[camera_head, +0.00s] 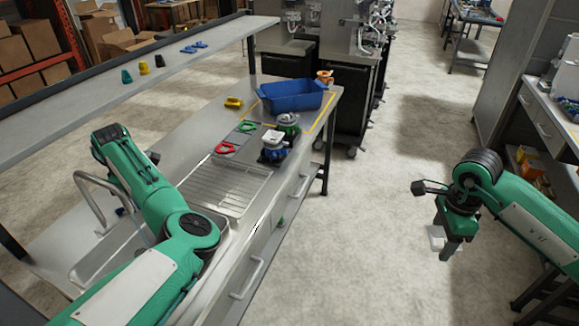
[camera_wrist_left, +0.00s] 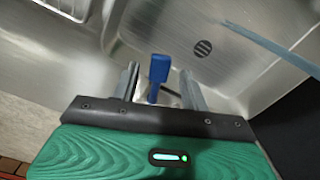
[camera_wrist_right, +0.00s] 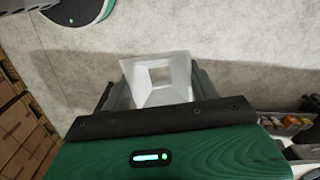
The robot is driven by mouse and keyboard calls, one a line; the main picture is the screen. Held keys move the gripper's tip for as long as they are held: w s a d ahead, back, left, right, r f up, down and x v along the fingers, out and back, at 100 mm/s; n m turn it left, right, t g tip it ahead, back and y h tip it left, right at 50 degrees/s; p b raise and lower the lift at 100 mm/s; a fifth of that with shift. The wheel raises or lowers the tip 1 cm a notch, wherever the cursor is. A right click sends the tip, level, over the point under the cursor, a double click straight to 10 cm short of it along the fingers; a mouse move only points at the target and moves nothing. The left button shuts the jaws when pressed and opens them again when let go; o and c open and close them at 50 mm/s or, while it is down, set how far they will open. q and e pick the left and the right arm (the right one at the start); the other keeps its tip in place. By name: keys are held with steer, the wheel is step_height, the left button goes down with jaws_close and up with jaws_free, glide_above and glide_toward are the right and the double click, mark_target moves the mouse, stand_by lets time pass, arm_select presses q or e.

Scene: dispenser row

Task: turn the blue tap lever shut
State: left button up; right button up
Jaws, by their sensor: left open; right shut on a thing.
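The blue tap lever (camera_wrist_left: 158,68) stands between the two fingers of my left gripper (camera_wrist_left: 158,78) in the left wrist view. The fingers are open on either side of it, and I cannot tell whether either one touches it. A small bit of blue by the sink (camera_head: 120,211) shows in the head view, beside my left arm, which hides the left gripper there. The curved metal tap spout (camera_head: 90,200) rises over the sink. My right gripper (camera_head: 440,240) is shut on a white, hollow, square-sided piece (camera_wrist_right: 157,78), held over the floor away from the bench.
The sink basin (camera_wrist_left: 235,25) has a dark drain. A wire rack (camera_head: 225,188) lies beside the sink. Further along the bench stand a blue tub (camera_head: 292,95), two dispensers and red and green rings. A long shelf (camera_head: 150,85) runs above the bench's left side.

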arm_select(q)
steer(key=shift+f, duration=0.6)
jaws_close()
